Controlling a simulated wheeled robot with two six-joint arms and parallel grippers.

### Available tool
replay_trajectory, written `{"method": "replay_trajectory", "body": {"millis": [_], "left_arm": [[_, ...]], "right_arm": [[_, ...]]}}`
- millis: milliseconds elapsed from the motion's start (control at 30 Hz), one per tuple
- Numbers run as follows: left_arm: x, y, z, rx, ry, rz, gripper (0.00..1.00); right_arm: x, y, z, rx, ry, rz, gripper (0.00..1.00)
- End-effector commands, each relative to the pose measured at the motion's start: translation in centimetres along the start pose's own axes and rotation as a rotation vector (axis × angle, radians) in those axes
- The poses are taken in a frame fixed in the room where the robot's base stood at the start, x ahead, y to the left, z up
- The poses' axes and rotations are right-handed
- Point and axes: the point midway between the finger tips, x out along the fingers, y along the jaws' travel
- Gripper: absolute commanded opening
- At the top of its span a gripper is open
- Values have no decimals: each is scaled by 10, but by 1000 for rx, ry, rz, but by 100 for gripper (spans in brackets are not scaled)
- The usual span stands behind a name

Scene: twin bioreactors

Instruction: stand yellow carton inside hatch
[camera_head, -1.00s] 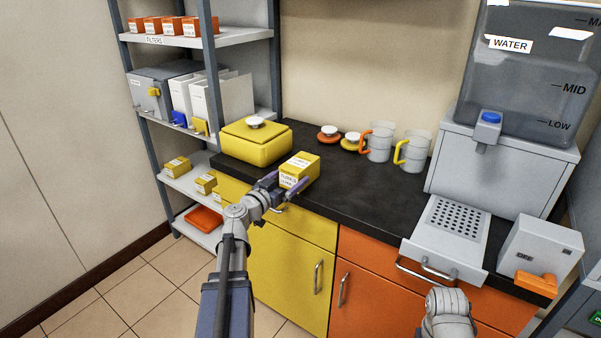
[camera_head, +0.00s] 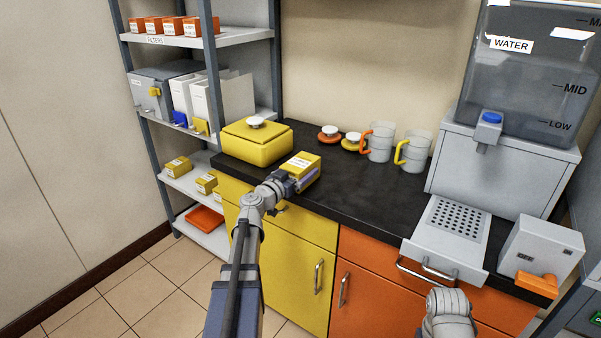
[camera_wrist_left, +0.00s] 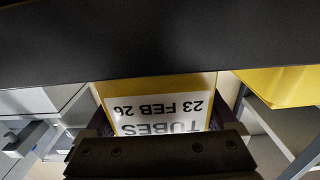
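The yellow carton (camera_head: 305,165) rests near the front edge of the dark counter. Its white label reads TUBES, 23 FEB 26, and it fills the middle of the left wrist view (camera_wrist_left: 165,110), upside down. My left gripper (camera_head: 298,180) is at the carton's near side, with its dark fingers along either side of it. I see no clear gap in the left wrist view, but I cannot tell if the fingers press on it. My right gripper is out of view; only part of that arm shows at the bottom right. I cannot make out a hatch.
A yellow lidded box (camera_head: 252,149) stands just behind and left of the carton. Two mugs (camera_head: 378,143) and two small lids are farther back. A water dispenser (camera_head: 500,165) with a drip tray fills the right. Shelves (camera_head: 200,120) at left hold several cartons. The middle counter is clear.

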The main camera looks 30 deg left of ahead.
Motion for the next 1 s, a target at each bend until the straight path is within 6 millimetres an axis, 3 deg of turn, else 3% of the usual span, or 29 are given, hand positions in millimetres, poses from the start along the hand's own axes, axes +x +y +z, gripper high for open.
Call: {"method": "replay_trajectory", "body": {"millis": [67, 667, 1000], "left_arm": [[0, 0, 0, 0, 0, 0, 81], [0, 0, 0, 0, 0, 0, 14], [0, 0, -9, 0, 0, 0, 14]], "right_arm": [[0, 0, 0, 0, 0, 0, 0], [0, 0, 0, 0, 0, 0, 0], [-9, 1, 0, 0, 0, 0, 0]]}}
